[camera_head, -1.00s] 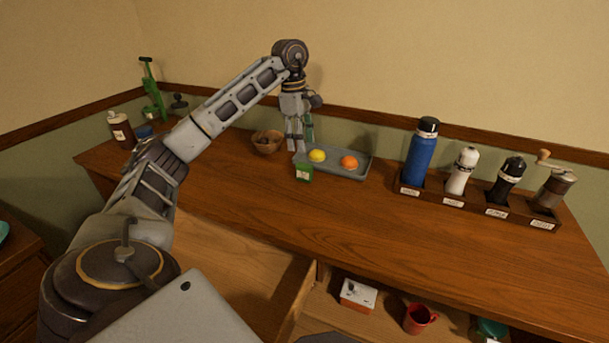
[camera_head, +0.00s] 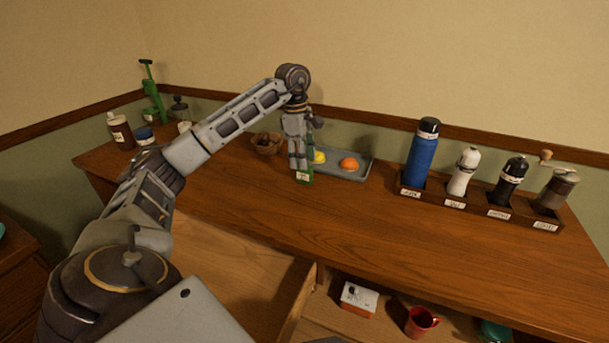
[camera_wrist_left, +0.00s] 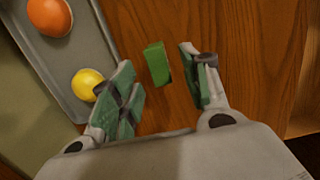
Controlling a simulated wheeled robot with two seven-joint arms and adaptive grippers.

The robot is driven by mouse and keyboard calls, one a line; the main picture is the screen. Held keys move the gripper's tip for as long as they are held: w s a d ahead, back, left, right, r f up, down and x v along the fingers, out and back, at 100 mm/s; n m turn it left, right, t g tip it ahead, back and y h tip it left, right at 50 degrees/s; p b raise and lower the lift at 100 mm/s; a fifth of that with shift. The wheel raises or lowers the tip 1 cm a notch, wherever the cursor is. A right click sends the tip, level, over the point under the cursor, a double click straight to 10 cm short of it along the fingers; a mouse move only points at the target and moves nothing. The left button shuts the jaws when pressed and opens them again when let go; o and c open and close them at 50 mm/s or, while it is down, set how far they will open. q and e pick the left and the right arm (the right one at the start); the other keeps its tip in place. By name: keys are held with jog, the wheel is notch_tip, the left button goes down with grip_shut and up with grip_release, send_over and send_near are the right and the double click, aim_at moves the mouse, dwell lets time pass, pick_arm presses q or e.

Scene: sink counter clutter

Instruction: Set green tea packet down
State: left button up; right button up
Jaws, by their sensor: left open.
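The green tea packet (camera_head: 305,179) is a small green box with a pale label. It stands on the wooden counter just in front of the tray. My left gripper (camera_head: 300,165) points down at it and covers part of it in the head view. In the left wrist view the packet (camera_wrist_left: 157,63) lies between the two spread green-padded fingers, with a visible gap on each side. The left gripper is open and holds nothing. My right gripper is out of view.
A grey tray (camera_head: 350,174) with a lemon (camera_head: 318,157) and an orange (camera_head: 348,164) lies right beside the gripper. A wooden bowl (camera_head: 266,143) is to the left. A rack (camera_head: 470,205) of bottles and grinders stands right. The counter's middle is clear; an open drawer (camera_head: 312,300) lies below.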

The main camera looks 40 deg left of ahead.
aim_at(304, 174)
pick_arm(q)
jog(key=shift+f, duration=0.15)
jog(key=shift+f, duration=0.2)
jog(key=shift+w+d+f+b, duration=0.1)
jog(key=shift+f+b, duration=0.25)
jog(key=shift+f, duration=0.3)
notch_tip(304, 174, down, 2)
jog(key=shift+d+f+b, duration=0.1)
jog(key=shift+f+b, duration=0.15)
jog(key=shift+b, duration=0.1)
jog(key=shift+f, duration=0.25)
jog(key=shift+w+f, duration=0.1)
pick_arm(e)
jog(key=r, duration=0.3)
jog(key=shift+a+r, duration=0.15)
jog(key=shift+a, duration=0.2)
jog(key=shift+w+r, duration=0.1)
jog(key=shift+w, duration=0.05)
pick_arm(q)
grip_shut()
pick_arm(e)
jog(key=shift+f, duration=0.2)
